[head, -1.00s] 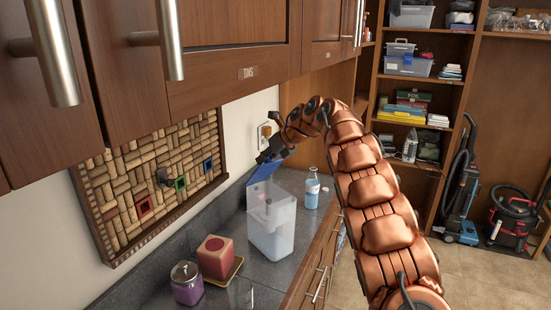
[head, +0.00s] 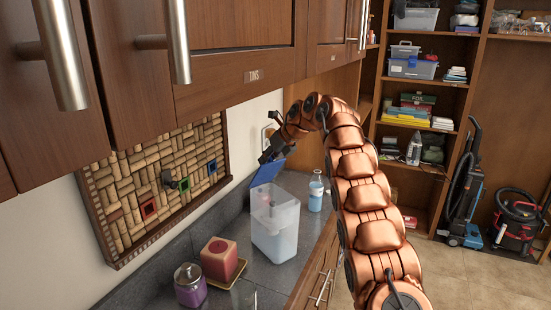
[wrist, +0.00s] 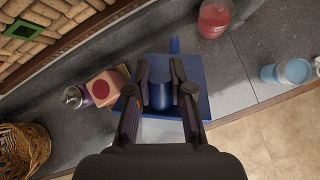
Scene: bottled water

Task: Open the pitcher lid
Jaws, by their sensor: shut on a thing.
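The pitcher (head: 276,228) is a translucent white container standing upright on the grey counter. Its blue lid (head: 267,171) is tilted up at the back of the pitcher's top, so the top looks open. My gripper (head: 270,154) is at the upper part of the raised lid. In the wrist view, the fingers of my gripper (wrist: 160,98) are closed around a rounded blue part of the lid (wrist: 196,103). The pitcher's body is mostly hidden there behind the lid and my gripper.
A bottle with blue contents (head: 316,193) stands right of the pitcher. A red box-like item (head: 219,259) and a purple jar (head: 190,285) stand in front on the left. Wooden cabinets (head: 235,80) hang above. A cork board (head: 160,185) is on the wall.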

